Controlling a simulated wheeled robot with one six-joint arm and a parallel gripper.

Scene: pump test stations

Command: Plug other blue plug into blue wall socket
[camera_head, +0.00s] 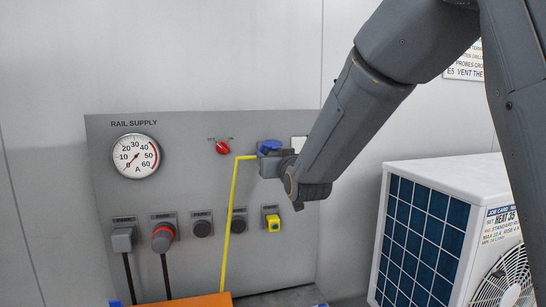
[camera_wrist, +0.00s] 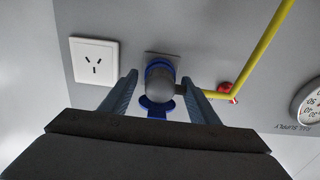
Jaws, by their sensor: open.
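The blue wall socket (camera_head: 270,147) is on the upper right of the grey panel, with its blue lid showing. In the wrist view a grey, round-backed plug (camera_wrist: 159,82) with a blue collar sits at the socket's mounting plate (camera_wrist: 171,57). The yellow cable (camera_head: 234,190) runs up to the plug from below and bends sideways into it. My gripper (camera_wrist: 160,79) is open, with one finger on each side of the plug and visible gaps. In the head view my wrist hides most of the plug. How deep the plug sits is not visible.
The panel carries a round gauge (camera_head: 135,156), a red knob (camera_head: 223,147) and a lower row of sockets, including a yellow one (camera_head: 272,222). A white wall outlet (camera_wrist: 94,63) is beside the blue socket. A white unit (camera_head: 450,220) stands at right; an orange surface (camera_head: 185,301) is below.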

